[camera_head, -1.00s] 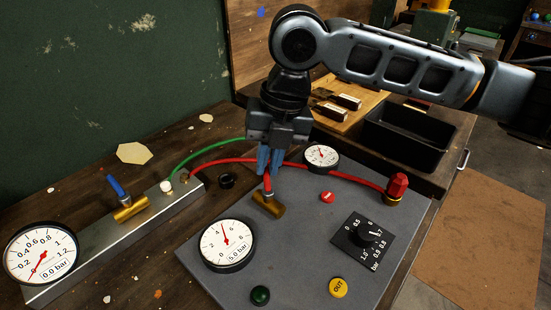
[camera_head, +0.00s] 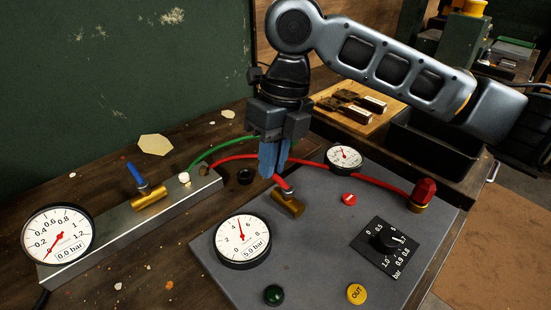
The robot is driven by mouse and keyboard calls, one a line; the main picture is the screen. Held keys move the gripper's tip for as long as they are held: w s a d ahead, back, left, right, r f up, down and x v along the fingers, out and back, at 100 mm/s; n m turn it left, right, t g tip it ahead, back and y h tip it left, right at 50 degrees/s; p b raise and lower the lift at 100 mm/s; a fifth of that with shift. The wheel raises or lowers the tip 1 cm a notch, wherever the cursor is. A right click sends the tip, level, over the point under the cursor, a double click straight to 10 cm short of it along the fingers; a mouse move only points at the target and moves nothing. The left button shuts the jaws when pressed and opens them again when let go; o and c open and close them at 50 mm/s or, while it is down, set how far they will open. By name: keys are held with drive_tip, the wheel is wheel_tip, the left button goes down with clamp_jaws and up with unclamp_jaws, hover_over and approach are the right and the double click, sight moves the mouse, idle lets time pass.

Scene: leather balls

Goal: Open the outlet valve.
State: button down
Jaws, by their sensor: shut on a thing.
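Two brass valves show in the head view. One brass valve (camera_head: 289,205) sits on the grey panel (camera_head: 320,240) and has a red lever (camera_head: 284,185) that leans up and to the left. My gripper (camera_head: 272,172) points down over it, its blue fingers shut on the red lever, and the fingers hide the lever's upper part. The other brass valve (camera_head: 149,201) is on the metal bar (camera_head: 110,236) at left, with a blue lever (camera_head: 136,175) tilted up and left. No readable label tells which valve is the outlet.
The bar's gauge (camera_head: 58,234) reads 0.0 bar. Red and green hoses pass behind my gripper.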

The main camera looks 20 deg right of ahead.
idle(0.5)
drive_tip(key=c, duration=1.2)
unclamp_jaws()
drive_tip(key=shift+a, duration=0.1)
drive_tip(key=shift+o, duration=0.2)
wheel_tip(320, 180, up, 8)
drive_tip(key=d, duration=0.1)
drive_tip(key=shift+w+d+f, duration=0.15)
drive_tip(key=shift+w+d, duration=0.1)
